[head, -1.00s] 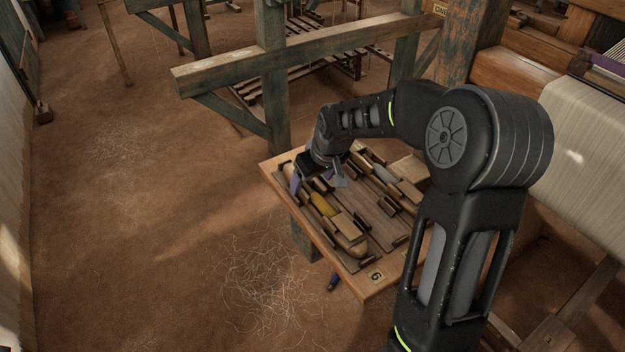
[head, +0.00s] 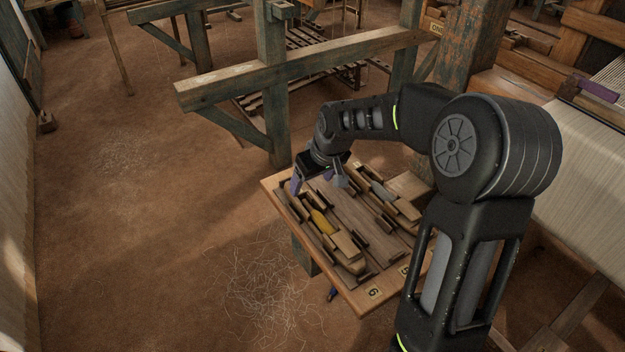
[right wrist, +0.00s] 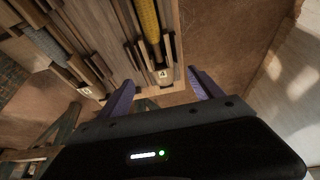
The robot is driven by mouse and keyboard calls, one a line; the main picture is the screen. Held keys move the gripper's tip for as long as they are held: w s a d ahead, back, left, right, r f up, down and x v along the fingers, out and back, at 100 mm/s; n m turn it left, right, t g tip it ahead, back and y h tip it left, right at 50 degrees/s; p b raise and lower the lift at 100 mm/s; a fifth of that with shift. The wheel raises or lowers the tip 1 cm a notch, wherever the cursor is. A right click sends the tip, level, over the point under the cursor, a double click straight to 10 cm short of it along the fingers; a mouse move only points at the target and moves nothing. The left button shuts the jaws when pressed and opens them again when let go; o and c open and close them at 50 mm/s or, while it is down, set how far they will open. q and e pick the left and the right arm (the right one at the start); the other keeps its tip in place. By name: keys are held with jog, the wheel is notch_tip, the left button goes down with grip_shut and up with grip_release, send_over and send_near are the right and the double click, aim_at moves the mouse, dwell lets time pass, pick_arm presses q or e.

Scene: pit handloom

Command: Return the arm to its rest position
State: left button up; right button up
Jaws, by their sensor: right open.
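My right arm comes in from the lower right of the head view. Its gripper (head: 318,183) is over the far left end of a wooden shuttle tray (head: 345,292), with the purple fingers apart and nothing between them. In the right wrist view the open fingers (right wrist: 160,84) show beside the tray's end near a label marked 4. A shuttle with yellow yarn (head: 322,221) lies in its slot in the tray, apart from the gripper. The yellow yarn also shows in the right wrist view (right wrist: 149,18). My left gripper is not in view.
A shuttle with grey yarn (head: 382,194) lies in another slot. A weathered wooden beam (head: 300,72) and post stand just behind the tray. The loom's pale cloth (head: 585,150) is at the right. The earthen floor at left is open, with loose threads (head: 268,290).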

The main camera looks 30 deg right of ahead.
dwell(0.3)
jog(key=w, duration=0.1)
jog(key=w+a+t, duration=0.2)
jog(key=shift+a+f+m, duration=0.15)
jog(key=shift+f+m, duration=0.15)
jog(key=shift+m, duration=0.1)
jog(key=s+a+f+g+y, duration=0.1)
jog(key=s+a+f, duration=0.2)
jog(key=a+f, duration=0.45)
jog(key=s+a+f+y, duration=0.1)
jog(key=s+a+f, duration=0.2)
jog(key=a+f, duration=0.45)
jog(key=s+a+f+g, duration=0.1)
jog(key=s+a+f, duration=0.3)
jog(key=s, duration=0.3)
jog(key=s+a+f+g+y+p, duration=0.1)
jog(key=s+a+f+g, duration=0.1)
jog(key=s+a+f, duration=0.2)
jog(key=s+a+f+g+y+p, duration=0.1)
jog(key=s+a+f, duration=0.3)
jog(key=s, duration=0.6)
jog(key=shift+s+a+m+g, duration=0.25)
jog(key=shift+s+m+g, duration=0.15)
